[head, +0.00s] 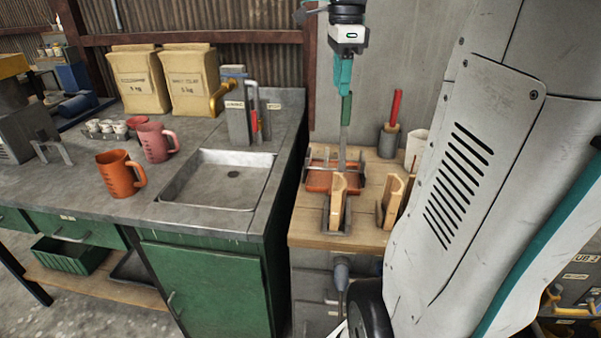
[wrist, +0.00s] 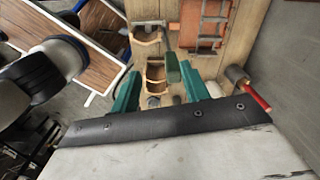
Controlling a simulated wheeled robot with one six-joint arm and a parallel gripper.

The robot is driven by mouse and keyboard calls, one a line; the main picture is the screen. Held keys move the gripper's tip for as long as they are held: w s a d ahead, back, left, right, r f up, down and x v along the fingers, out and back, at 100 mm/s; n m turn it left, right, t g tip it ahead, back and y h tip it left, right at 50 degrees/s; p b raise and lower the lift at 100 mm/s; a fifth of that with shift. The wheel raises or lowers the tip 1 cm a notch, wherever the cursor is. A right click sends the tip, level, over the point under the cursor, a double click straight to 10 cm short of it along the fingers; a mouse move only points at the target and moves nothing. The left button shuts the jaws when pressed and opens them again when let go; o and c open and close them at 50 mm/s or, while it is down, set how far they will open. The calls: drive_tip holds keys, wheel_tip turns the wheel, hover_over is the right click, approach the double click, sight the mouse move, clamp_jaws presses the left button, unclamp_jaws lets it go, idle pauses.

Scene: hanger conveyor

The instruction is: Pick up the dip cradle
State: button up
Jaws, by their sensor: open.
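The dip cradle appears to be the grey metal frame (head: 345,140) with a tall upright stem and a green grip (head: 346,106) at its top. It stands at the red tray (head: 318,182) on the wooden worktop; where its foot rests is partly hidden. My gripper (head: 343,90) points down just above the green grip. In the wrist view, my gripper (wrist: 160,73) is open, with its teal fingers apart. The green grip (wrist: 172,67) shows between the fingertips, nearer the right finger. The red tray (wrist: 190,25) lies beyond it. I cannot tell whether a finger touches the grip.
Two wooden holders (head: 338,198) (head: 391,202) stand at the worktop's front. A red-handled tool (head: 396,106) stands in a holder behind. To the left is a bench with a sink (head: 222,180), an orange mug (head: 121,174), a pink mug (head: 156,142) and two bags (head: 190,80).

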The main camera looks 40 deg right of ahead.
sight(345, 117)
drive_tip(key=d, duration=0.1)
drive_tip(key=d+m, duration=0.2)
drive_tip(key=shift+w+r, duration=0.1)
drive_tip(key=shift+w, duration=0.15)
drive_tip(key=shift+f+m, duration=0.3)
drive_tip(key=f, duration=0.7)
drive_tip(key=shift+s+a, duration=0.2)
drive_tip(key=shift+c, duration=0.3)
clamp_jaws()
